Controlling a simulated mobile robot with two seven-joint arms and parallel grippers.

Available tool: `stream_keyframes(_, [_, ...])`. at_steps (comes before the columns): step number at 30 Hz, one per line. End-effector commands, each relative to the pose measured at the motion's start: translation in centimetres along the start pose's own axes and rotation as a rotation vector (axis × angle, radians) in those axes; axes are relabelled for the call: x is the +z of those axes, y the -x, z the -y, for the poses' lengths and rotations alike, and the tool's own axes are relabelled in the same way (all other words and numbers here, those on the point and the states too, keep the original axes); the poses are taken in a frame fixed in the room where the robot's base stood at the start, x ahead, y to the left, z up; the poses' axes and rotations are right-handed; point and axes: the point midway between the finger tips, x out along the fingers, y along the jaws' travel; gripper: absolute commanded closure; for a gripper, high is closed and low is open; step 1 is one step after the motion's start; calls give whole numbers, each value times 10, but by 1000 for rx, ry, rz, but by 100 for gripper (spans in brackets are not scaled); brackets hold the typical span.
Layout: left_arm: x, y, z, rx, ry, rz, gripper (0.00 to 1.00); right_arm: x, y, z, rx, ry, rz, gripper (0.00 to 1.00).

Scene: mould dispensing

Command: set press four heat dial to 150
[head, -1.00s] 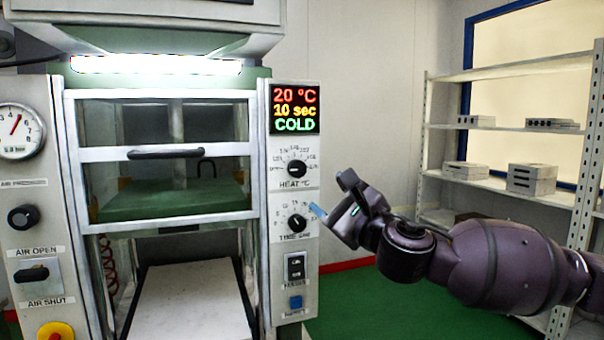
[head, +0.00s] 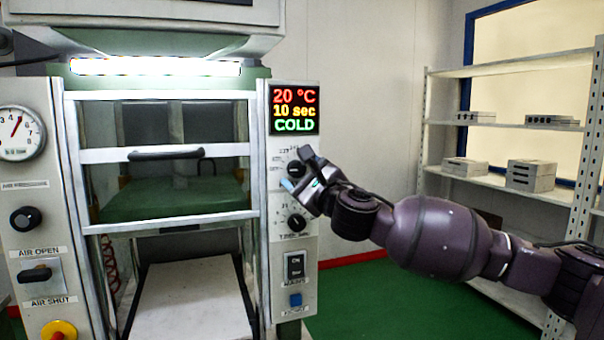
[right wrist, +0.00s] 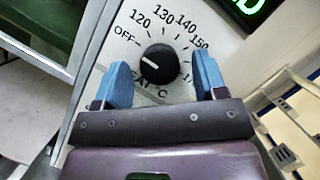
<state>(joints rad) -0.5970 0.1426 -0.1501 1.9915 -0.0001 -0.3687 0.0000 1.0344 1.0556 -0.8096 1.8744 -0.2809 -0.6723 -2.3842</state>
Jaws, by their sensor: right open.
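The heat dial (head: 295,168) is a round black knob on the press's right-hand panel (head: 307,255), partly covered by my right gripper in the head view. In the right wrist view the dial (right wrist: 158,60) shows clearly, with its white mark towards OFF and a printed scale with 120, 130, 140 and 150 around it. My right gripper (head: 297,173) is open, its blue fingers (right wrist: 118,86) on either side of the dial's lower part, with gaps to the knob. The display (head: 295,109) reads 20 °C, 10 sec, COLD. My left gripper is out of view.
The time dial (head: 297,222) sits just below, with a switch (head: 295,265) and a blue button (head: 295,300) under it. The press's guard frame (head: 254,200) stands left of the panel. A shelf rack (head: 500,125) with grey blocks stands at the right.

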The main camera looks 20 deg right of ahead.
Motion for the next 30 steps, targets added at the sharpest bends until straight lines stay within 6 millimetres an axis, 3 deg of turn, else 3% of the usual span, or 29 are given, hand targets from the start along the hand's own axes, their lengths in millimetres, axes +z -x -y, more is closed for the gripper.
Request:
stream_keyframes(3, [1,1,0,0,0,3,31,0,0,0,0,0,0,36])
stream_keyframes(12, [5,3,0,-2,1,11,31,0,0,0,0,0,0,82])
stream_keyframes(13, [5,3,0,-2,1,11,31,0,0,0,0,0,0,84])
stream_keyframes(23, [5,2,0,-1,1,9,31,0,0,-1,-19,-52,-3,84])
stream_keyframes(30, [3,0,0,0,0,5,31,0,0,-3,-74,-198,-8,84])
